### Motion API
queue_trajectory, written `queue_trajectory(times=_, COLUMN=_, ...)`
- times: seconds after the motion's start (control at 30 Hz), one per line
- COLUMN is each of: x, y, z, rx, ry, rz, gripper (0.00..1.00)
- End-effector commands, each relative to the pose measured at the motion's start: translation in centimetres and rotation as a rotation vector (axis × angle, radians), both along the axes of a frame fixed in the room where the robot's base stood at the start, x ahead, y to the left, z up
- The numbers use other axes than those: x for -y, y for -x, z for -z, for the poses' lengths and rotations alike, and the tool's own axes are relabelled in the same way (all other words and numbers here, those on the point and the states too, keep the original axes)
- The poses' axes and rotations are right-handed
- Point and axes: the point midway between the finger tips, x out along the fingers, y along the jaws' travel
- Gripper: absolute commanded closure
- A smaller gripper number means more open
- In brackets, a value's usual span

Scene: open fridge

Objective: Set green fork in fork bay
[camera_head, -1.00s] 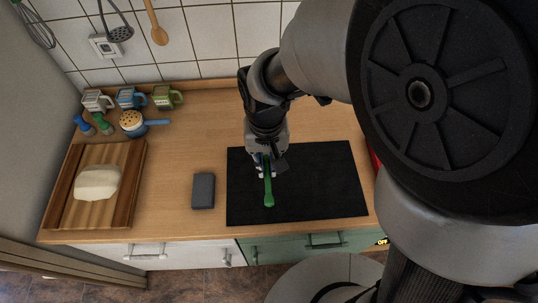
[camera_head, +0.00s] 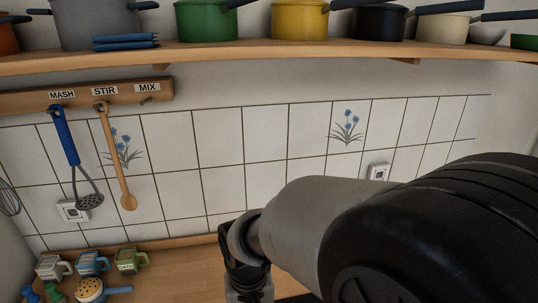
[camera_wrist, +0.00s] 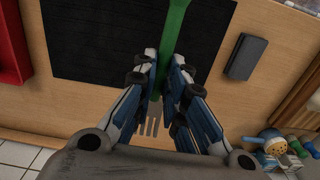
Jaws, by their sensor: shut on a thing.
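The green fork (camera_wrist: 176,32) shows in the wrist view, with a green handle and grey tines. My gripper (camera_wrist: 161,72) is shut on the fork near where handle meets head, and the tines point back toward the wrist. The fork is held over the counter by the black mat (camera_wrist: 92,38). In the head view only my arm and wrist show at the bottom; the fork and fingertips are out of that frame. No fork bay is in view.
A dark grey block (camera_wrist: 247,56) lies on the counter beside the mat. A red tray (camera_wrist: 12,45) is at the left in the wrist view. Mugs (camera_head: 92,263) stand by the tiled wall. A shelf (camera_head: 230,52) with pots spans above, and hanging utensils (camera_head: 72,150) are at left.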

Motion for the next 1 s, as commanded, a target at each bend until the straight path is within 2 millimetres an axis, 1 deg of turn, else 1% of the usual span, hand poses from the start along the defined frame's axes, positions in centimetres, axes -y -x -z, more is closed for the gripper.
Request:
queue_trajectory(times=0.03, x=1.7, y=-1.2, z=1.5, rx=-0.004, ry=0.003, rz=0.03, gripper=1.0)
queue_trajectory(times=0.07, x=2.8, y=-1.9, z=2.1, rx=-0.004, ry=0.003, rz=0.043, gripper=1.0)
queue_trajectory(times=0.1, x=4.3, y=-2.8, z=3.1, rx=-0.004, ry=0.003, rz=0.063, gripper=1.0)
queue_trajectory(times=0.17, x=6.7, y=-4.1, z=4.5, rx=-0.005, ry=0.002, rz=0.091, gripper=1.0)
queue_trajectory(times=0.2, x=8.3, y=-4.9, z=5.4, rx=-0.005, ry=0.002, rz=0.109, gripper=1.0)
queue_trajectory(times=0.27, x=10.6, y=-5.7, z=6.7, rx=-0.006, ry=0.002, rz=0.134, gripper=1.0)
queue_trajectory(times=0.3, x=12.1, y=-6.3, z=7.4, rx=-0.005, ry=0.002, rz=0.15, gripper=1.0)
queue_trajectory(times=0.4, x=15.2, y=-7.1, z=9.0, rx=-0.004, ry=0.001, rz=0.18, gripper=1.0)
queue_trajectory(times=0.5, x=17.3, y=-7.5, z=9.9, rx=-0.002, ry=0.001, rz=0.197, gripper=1.0)
queue_trajectory(times=0.63, x=18.4, y=-7.6, z=10.4, rx=-0.001, ry=0.001, rz=0.207, gripper=1.0)
queue_trajectory(times=1.0, x=18.5, y=-7.8, z=10.1, rx=0.0, ry=0.0, rz=0.227, gripper=1.0)
